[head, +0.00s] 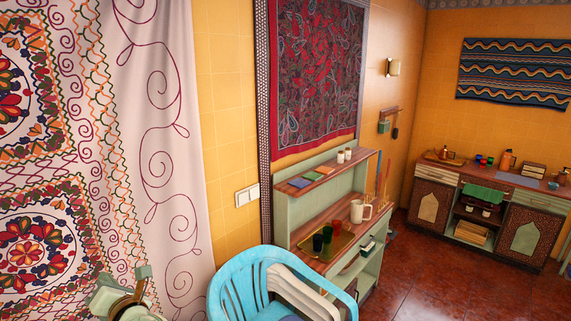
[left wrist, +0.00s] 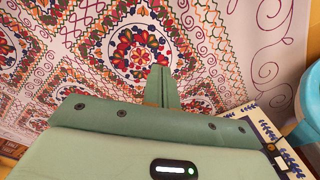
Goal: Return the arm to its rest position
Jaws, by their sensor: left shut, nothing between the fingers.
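My left gripper (head: 143,273) is at the bottom left of the head view, in front of the embroidered fabric hanging (head: 160,150). In the left wrist view my left gripper (left wrist: 160,86) shows its green fingers together and empty, with the patterned fabric behind them. Its fingers touch no object that I can see. My right gripper is in neither view.
A blue plastic chair (head: 235,285) stands right of my left gripper, before a green shelf unit (head: 282,230). The shelf holds a tray (head: 345,240) with cups and a white pitcher (head: 357,211). Red floor (head: 430,275) lies open at the right.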

